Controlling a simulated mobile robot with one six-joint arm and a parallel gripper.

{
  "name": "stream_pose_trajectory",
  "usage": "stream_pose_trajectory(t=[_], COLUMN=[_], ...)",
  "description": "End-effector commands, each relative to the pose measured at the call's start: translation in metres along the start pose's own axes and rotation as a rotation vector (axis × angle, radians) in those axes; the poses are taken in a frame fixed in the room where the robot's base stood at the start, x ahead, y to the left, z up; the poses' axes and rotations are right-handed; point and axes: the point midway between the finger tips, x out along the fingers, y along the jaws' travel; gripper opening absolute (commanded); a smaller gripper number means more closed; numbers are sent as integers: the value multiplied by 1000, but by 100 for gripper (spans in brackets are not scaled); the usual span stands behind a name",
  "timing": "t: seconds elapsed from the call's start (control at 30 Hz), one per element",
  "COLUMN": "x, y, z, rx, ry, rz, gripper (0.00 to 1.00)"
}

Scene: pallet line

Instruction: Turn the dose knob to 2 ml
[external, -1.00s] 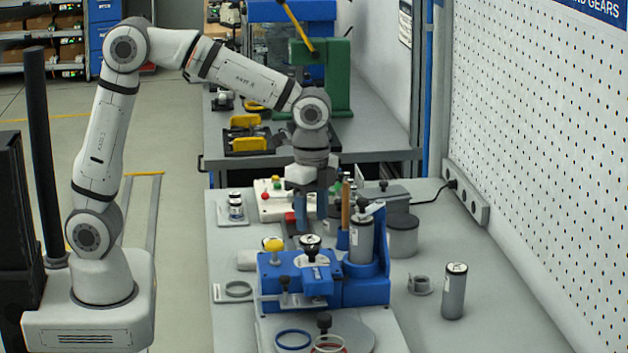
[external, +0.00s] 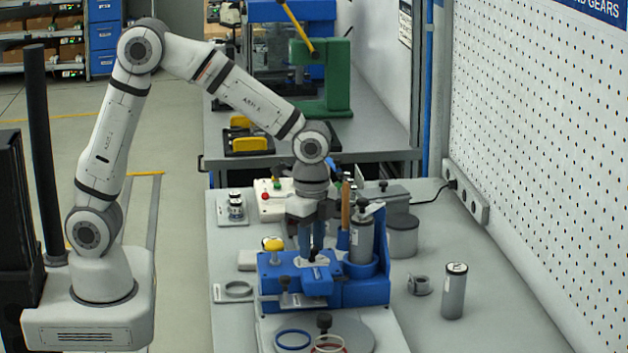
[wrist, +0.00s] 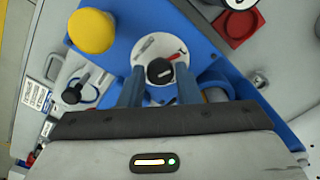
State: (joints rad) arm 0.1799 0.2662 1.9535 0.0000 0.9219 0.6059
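The black dose knob (wrist: 160,71) stands on a round white dial (wrist: 150,46) on the blue fixture (wrist: 205,40). A white bar shows on the knob's top. The dial carries a red mark and a grey mark; I cannot read any numbers. My gripper (wrist: 160,78) points down over the dial, its two blue fingers on either side of the knob, with visible gaps to it in the wrist view. In the external view my gripper (external: 312,250) is low over the blue fixture (external: 345,293), and its fingers largely hide the knob.
A yellow knob (external: 273,244) stands left of the dial on the fixture. A grey cylinder (external: 361,240) and a brown handle (external: 346,205) rise close to my gripper's right.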

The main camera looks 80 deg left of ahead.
Motion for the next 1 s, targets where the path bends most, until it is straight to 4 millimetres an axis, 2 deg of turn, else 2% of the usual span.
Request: stream_pose_trajectory(t=[0.03,0.3,0.67,1.0], x=[0,0,0,1], y=[0,0,0,0], z=[0,0,0,0], rx=[0,0,68,318], ry=[0,0,0,1], rz=[0,0,0,-1], gripper=[26,4,4,4])
